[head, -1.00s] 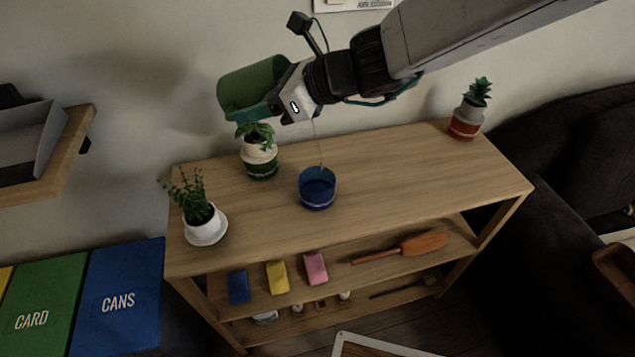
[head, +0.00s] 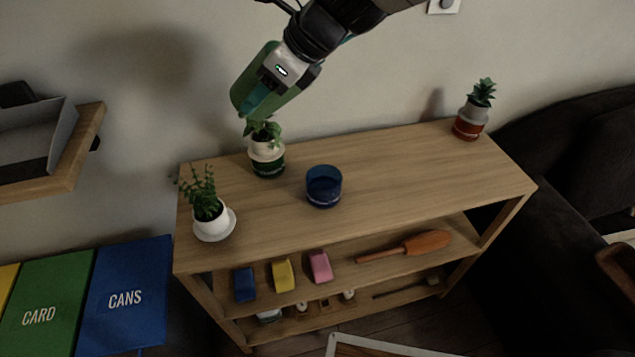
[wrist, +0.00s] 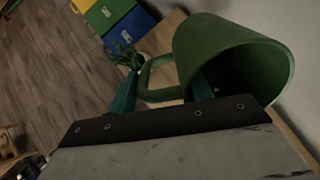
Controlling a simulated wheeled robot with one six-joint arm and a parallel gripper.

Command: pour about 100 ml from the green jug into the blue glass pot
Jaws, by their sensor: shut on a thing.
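The green jug (head: 268,88) is held by my gripper (head: 251,104) in the air above the back left of the wooden table. In the wrist view the jug (wrist: 228,58) shows its open rim, and its handle lies at my gripper's fingers (wrist: 165,95). In the head view it stands closer to upright, a little tilted, and no stream shows. The blue glass pot (head: 323,187) stands upright on the table, to the right of and below the jug, with dark blue content inside. The liquid level in the jug cannot be seen.
On the wooden table (head: 400,170) stand a plant in a green and white pot (head: 267,158) just below the jug, a plant in a white pot (head: 210,217) at left, and a plant in a grey and red pot (head: 470,120) at right. The table's middle right is clear.

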